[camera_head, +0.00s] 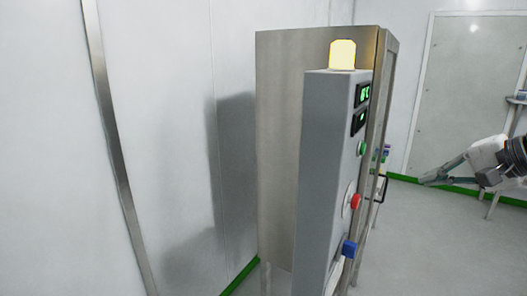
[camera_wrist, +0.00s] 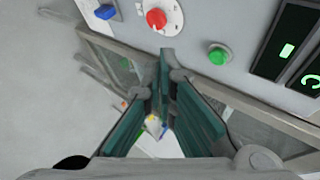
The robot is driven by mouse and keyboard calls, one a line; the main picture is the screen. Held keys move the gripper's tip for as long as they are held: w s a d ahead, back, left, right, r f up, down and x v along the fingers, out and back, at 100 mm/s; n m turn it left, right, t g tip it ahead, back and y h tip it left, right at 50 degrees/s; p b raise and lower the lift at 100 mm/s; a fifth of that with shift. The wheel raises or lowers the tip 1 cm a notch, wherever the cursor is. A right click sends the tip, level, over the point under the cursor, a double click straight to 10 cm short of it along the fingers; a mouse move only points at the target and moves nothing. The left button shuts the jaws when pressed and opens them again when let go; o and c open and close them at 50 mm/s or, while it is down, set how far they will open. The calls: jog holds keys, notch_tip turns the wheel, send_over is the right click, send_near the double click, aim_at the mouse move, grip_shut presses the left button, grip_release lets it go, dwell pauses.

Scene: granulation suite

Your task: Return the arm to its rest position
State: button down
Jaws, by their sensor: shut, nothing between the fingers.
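My gripper (camera_head: 428,180) is at the right of the head view, in front of the machine and clear of its control panel. It is shut and empty. In the wrist view its dark green finger pads (camera_wrist: 166,78) point toward the machine, with the panel above them. The grey control panel (camera_head: 327,170) carries a lit yellow lamp (camera_head: 342,55), a green button (camera_head: 362,148), a red knob (camera_head: 355,201) and a blue switch (camera_head: 349,248). Most of my arm is outside the head view.
The steel cabinet (camera_head: 275,140) stands behind the panel, near the white wall (camera_head: 165,120). A door handle (camera_head: 382,188) sticks out on its right. A white door (camera_head: 465,90) and a small side table (camera_head: 518,101) are at the back right. The grey floor (camera_head: 430,240) at the right is clear.

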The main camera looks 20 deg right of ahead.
jog(key=s+a+f+n+g+y, duration=0.15)
jog(key=a+n+g, duration=0.45)
jog(key=a, duration=1.5)
jog(key=s+a+f+n+t+h, duration=0.1)
jog(key=s+a+f+n+h, duration=0.2)
jog(key=s+a+n, duration=0.4)
jog(key=shift+s+a+n+h, duration=0.4)
jog(key=shift+s+a+h, duration=0.15)
jog(key=shift+s+a, duration=0.35)
jog(key=shift+s+d, duration=0.1)
jog(key=shift+d, duration=0.05)
dwell(0.7)
